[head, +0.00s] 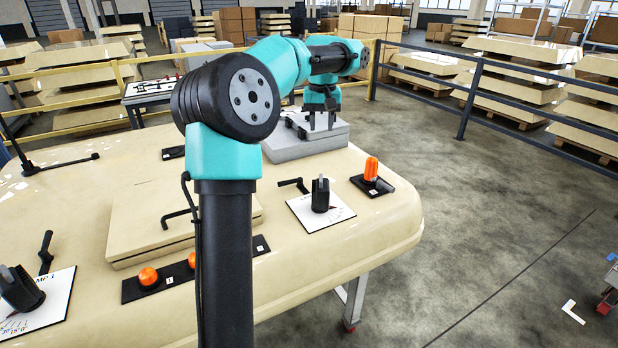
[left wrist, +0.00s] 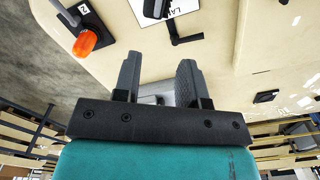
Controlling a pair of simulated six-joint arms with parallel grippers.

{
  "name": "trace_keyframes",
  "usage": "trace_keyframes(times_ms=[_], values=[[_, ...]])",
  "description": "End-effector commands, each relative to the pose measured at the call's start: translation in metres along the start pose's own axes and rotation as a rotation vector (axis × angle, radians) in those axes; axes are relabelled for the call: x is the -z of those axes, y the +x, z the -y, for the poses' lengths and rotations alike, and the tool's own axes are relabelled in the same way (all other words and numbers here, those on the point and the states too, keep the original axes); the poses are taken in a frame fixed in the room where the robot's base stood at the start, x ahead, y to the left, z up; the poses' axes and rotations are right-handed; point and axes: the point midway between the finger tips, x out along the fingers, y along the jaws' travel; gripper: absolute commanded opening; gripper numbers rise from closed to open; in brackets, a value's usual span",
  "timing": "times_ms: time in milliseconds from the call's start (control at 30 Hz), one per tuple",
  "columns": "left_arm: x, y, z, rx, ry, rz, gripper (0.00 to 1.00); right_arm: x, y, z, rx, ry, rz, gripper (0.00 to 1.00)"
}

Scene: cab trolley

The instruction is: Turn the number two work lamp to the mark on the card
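A white card (head: 335,214) lies near the table's right end, with a black knob (head: 320,195) standing on it. Beside it an orange lamp (head: 371,169) stands on a black base with a small numbered label. The card (left wrist: 183,7), knob (left wrist: 154,8) and orange lamp (left wrist: 85,43) also show at the top of the left wrist view. My left gripper (head: 322,122) is behind the knob in the head view, pointing down over a grey block (head: 300,148). Its fingers (left wrist: 158,80) are apart and empty. The card's mark is too small to read. My right gripper is not in view.
A second card (head: 42,312) with a black knob (head: 20,288) is at lower left. A black strip with two orange domes (head: 148,276) lies by a beige panel (head: 135,220). A black crank-shaped handle (head: 292,184) lies beside the right card. Railings (head: 480,95) stand beyond the table.

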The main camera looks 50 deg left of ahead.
Motion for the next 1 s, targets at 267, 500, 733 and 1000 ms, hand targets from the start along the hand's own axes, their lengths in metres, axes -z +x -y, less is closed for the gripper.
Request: trace_keyframes(times_ms=[267, 500, 733, 1000], values=[[0.0, 0.003, -0.001, 0.0, 0.002, 0.001, 0.38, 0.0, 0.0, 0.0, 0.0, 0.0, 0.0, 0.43], [0.0, 0.022, 0.0, 0.0, 0.002, 0.002, 0.38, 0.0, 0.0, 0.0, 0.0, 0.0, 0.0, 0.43], [0.0, 0.059, -0.001, 0.001, 0.003, 0.003, 0.38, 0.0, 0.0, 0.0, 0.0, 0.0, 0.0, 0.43], [0.0, 0.105, -0.001, 0.001, 0.003, 0.003, 0.38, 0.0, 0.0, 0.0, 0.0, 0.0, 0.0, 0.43]])
